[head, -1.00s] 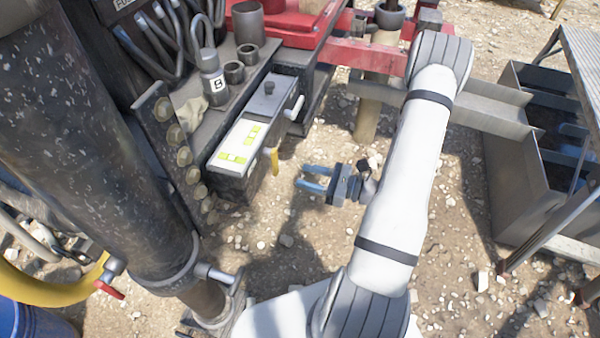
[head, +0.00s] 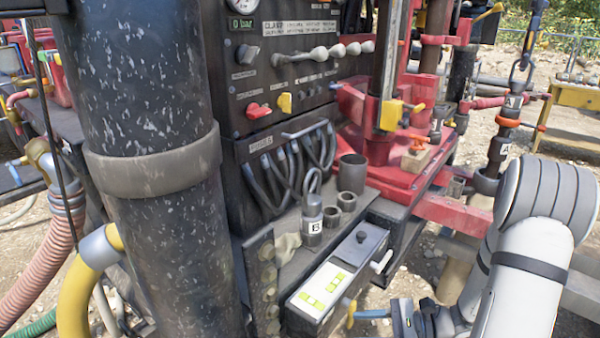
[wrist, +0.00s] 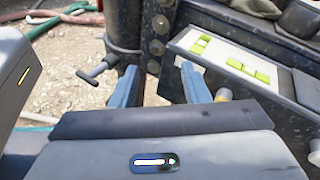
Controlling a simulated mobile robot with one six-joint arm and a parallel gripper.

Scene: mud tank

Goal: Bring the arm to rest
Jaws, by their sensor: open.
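My gripper (wrist: 160,82) shows in the wrist view with its two blue fingers apart and nothing between them. In the head view my gripper (head: 372,314) is at the bottom edge, partly cut off, with one blue finger pointing left. It is just right of the grey box with the green-marked panel (head: 321,291). In the wrist view that panel (wrist: 230,62) lies beyond and right of the fingers. My white arm (head: 522,285) is bent at the lower right of the head view.
A thick dark column (head: 150,120) stands left. A bottle marked B (head: 312,222) and cups stand on the ledge by a control panel (head: 290,75). A red frame (head: 400,185) is behind. A hanging part marked A (head: 502,150) is near my arm. A T-handle (wrist: 98,68) is left of the fingers.

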